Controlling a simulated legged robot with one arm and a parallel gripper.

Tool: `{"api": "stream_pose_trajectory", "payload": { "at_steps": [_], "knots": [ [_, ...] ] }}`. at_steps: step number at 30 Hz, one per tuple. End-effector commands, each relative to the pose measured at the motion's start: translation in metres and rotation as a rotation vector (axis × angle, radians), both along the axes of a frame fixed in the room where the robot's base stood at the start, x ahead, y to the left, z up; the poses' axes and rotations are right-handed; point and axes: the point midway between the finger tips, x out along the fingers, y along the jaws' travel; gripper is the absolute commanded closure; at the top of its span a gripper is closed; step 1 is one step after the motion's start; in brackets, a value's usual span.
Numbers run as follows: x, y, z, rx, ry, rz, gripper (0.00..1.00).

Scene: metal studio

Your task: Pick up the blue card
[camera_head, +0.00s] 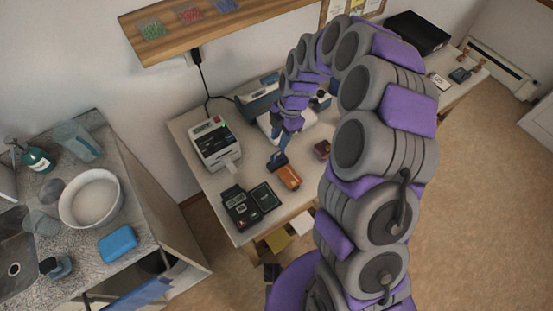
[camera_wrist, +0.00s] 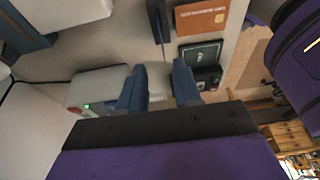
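My gripper (camera_head: 284,142) reaches down over the desk close to the blue piece. In the wrist view my gripper (camera_wrist: 159,70) has its two blue fingers apart with nothing between them. Whether a finger touches the blue piece cannot be told.
A card terminal (camera_head: 240,207) and a dark green card (camera_head: 263,197) lie near the desk's front edge. A white printer (camera_head: 213,143) stands at left. A dark red item (camera_head: 322,150) lies right of my gripper. A wooden shelf (camera_head: 255,28) hangs above. A sink counter (camera_head: 150,205) is at far left.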

Motion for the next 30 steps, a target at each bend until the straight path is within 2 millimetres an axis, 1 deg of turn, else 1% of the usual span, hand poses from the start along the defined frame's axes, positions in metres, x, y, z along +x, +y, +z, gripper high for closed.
{"api": "stream_pose_trajectory", "payload": {
  "at_steps": [1,6,10,14,17,21,24,27,30],
  "knots": [
    [-0.001,0.000,-0.011,0.002,0.001,-0.001,0.67],
    [-0.005,-0.001,-0.033,0.010,0.000,-0.003,0.67],
    [-0.006,-0.001,-0.041,0.013,-0.003,-0.004,0.67],
    [-0.006,0.003,-0.046,0.009,-0.003,-0.003,0.67],
    [-0.008,0.007,-0.057,0.004,0.000,-0.002,0.67],
    [-0.012,0.014,-0.079,0.000,0.004,0.000,0.67],
    [-0.013,0.017,-0.090,0.002,0.001,-0.002,0.67],
    [-0.014,0.016,-0.094,0.005,-0.002,-0.003,0.67],
    [-0.013,0.013,-0.092,0.009,-0.003,-0.003,0.67]
  ]
}}
